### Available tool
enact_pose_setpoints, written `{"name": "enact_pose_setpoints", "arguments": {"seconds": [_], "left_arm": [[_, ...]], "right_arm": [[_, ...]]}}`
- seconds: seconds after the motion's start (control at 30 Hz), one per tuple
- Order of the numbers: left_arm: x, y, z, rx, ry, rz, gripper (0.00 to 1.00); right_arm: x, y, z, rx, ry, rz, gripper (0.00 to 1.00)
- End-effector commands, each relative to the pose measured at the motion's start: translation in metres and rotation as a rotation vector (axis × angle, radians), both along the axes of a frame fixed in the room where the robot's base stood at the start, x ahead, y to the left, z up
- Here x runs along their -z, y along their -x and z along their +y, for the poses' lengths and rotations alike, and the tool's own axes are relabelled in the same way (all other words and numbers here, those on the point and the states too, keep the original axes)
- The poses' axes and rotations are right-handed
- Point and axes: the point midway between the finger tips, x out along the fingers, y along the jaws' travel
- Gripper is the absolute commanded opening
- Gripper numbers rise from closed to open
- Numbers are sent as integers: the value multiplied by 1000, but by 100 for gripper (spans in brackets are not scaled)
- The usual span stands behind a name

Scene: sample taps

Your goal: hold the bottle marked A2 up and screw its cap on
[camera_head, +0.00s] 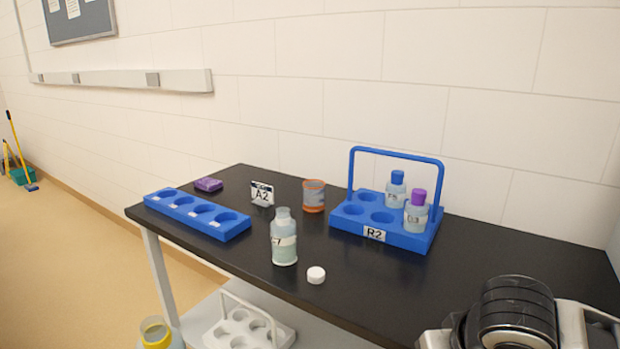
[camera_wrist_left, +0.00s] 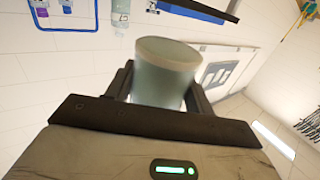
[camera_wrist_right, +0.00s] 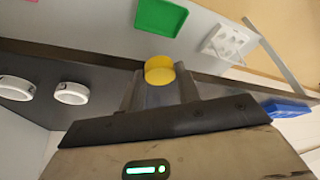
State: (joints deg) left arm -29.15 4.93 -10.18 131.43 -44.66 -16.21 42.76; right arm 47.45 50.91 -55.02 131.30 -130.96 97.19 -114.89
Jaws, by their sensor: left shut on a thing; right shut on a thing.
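My left gripper (camera_wrist_left: 160,85) is shut on a pale, translucent bottle (camera_wrist_left: 165,75) with a beige flat end. The fingers clasp its sides, and the gripper body hides its other end. No A2 marking is readable on it. My right gripper (camera_wrist_right: 160,88) is shut on a yellow cap-like round piece (camera_wrist_right: 159,69) between its fingertips. The two held things do not show together in either wrist view. Neither gripper shows in the head view.
On the black table (camera_head: 420,290) stand an uncapped bottle (camera_head: 284,240), a loose white cap (camera_head: 316,275), an orange-banded jar (camera_head: 314,196), an empty blue rack (camera_head: 240,232) and carrier R2 (camera_head: 345,222) with two capped bottles.

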Motion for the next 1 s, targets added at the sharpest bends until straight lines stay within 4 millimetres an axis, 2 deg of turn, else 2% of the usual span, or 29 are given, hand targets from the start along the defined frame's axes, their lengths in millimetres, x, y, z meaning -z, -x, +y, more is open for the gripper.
{"name": "enact_pose_setpoints", "arguments": {"seconds": [0.4,0.53,0.67,0.9,1.0], "left_arm": [[-1,0,-1,4,0,-3,12],[-3,-2,-10,50,-2,-6,12],[-4,-3,-32,165,-6,-8,12],[-8,-8,-94,477,-13,-8,12],[-9,-9,-113,571,-8,-7,12]], "right_arm": [[-1,0,-1,2,0,0,12],[-1,0,-1,2,0,0,12],[-1,0,-1,2,0,0,12],[-1,0,-1,2,0,0,12],[-1,0,-1,2,0,0,12]]}}
